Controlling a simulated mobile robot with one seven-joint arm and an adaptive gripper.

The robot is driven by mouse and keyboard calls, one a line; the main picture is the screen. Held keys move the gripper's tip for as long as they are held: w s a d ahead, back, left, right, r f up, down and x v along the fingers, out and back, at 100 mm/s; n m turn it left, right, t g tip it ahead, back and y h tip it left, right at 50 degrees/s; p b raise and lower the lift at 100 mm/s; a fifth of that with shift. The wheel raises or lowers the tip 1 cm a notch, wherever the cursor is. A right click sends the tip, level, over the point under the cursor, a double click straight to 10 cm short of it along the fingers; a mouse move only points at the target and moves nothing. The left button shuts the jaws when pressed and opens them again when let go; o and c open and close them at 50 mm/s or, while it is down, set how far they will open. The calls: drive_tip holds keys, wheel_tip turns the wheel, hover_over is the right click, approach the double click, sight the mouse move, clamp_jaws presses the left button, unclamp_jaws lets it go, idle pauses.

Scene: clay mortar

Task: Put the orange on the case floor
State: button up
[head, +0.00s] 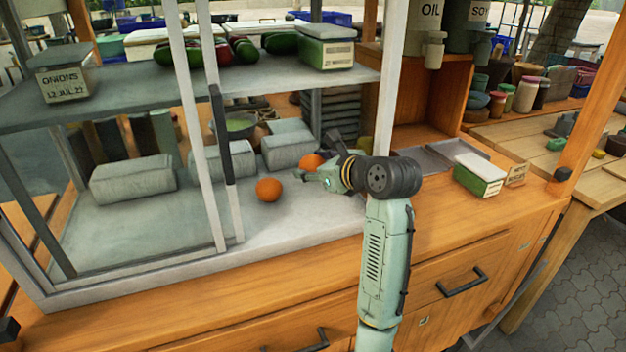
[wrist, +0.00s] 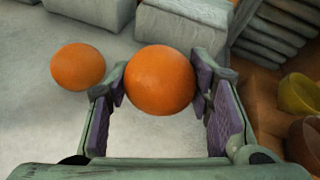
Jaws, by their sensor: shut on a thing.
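One orange (wrist: 160,80) is between the two purple-padded fingers of my gripper (wrist: 160,88), which is shut on it. In the head view this orange (head: 311,161) is partly hidden behind the gripper (head: 322,172), inside the case's open right part. The gap between it and the floor cannot be judged clearly. A second orange (head: 268,190) rests on the pale case floor (head: 300,218), left of and nearer than the held one. It also shows in the wrist view (wrist: 77,67), left of my left finger and apart from it.
Grey wrapped blocks (head: 288,150) stand along the back of the case. A white post and a dark-handled sliding frame (head: 222,135) stand left of the oranges. A shelf (head: 270,78) with vegetables and a box is overhead. Bare floor lies in front of the oranges.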

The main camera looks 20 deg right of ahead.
sight(313, 193)
wheel_tip(313, 193, down, 4)
drive_tip(key=shift+r+p, duration=0.15)
drive_tip(key=shift+p, duration=0.2)
drive_tip(key=shift+w+f, duration=0.15)
drive_tip(key=shift+f, duration=0.05)
drive_tip(key=shift+f, duration=0.15)
drive_tip(key=o, duration=1.2)
drive_tip(key=b+v, duration=0.1)
drive_tip(key=v, duration=0.6)
drive_tip(key=shift+s+r, duration=0.2)
drive_tip(key=shift+s, duration=0.05)
